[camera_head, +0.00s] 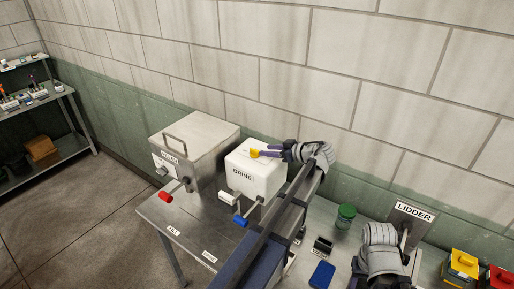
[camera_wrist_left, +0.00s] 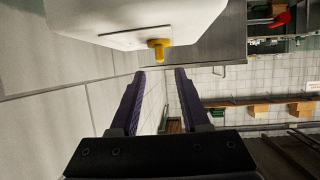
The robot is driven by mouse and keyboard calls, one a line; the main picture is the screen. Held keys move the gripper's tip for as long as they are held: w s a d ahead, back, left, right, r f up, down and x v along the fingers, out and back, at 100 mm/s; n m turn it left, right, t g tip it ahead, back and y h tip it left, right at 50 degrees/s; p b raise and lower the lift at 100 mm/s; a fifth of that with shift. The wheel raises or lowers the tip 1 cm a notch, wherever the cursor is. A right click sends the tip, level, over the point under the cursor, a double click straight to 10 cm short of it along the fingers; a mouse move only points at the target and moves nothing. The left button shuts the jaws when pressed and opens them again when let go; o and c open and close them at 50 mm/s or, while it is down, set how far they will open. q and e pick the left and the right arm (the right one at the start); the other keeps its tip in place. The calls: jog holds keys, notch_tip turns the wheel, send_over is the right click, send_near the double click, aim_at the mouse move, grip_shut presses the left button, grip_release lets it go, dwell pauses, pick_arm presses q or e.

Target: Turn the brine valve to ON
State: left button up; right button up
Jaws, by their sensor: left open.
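The white tank labelled BRINE (camera_head: 262,177) stands on the steel bench, and its white body hangs at the top of the left wrist view (camera_wrist_left: 130,22). A yellow knob (camera_head: 255,153), probably the brine valve's handle, is at the tank's top. In the left wrist view the yellow knob (camera_wrist_left: 158,46) sits just beyond my open fingertips, between their lines. My left gripper (camera_head: 268,153) is open with purple fingers pointing at the knob; I see no grip on it. Any ON marking is too small to read.
A steel box (camera_head: 195,147) with a red-handled lever (camera_head: 166,197) stands left of the tank. A blue-handled lever (camera_head: 240,221) sticks out in front of the tank. A green jar (camera_head: 345,215) and the LIDDER sign (camera_head: 413,213) are right. The wall is close behind.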

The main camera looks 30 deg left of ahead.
aim_at(255, 149)
pick_arm(q)
jog(key=shift+a+f, duration=0.2)
jog(key=shift+a, duration=0.15)
jog(key=b+x, duration=0.2)
jog(key=x, duration=0.4)
jog(key=shift+d+f+b, duration=0.1)
jog(key=shift+b, duration=0.2)
jog(key=shift+w+a+f, duration=0.1)
jog(key=shift+a, duration=0.4)
jog(key=shift+c, duration=0.3)
grip_shut()
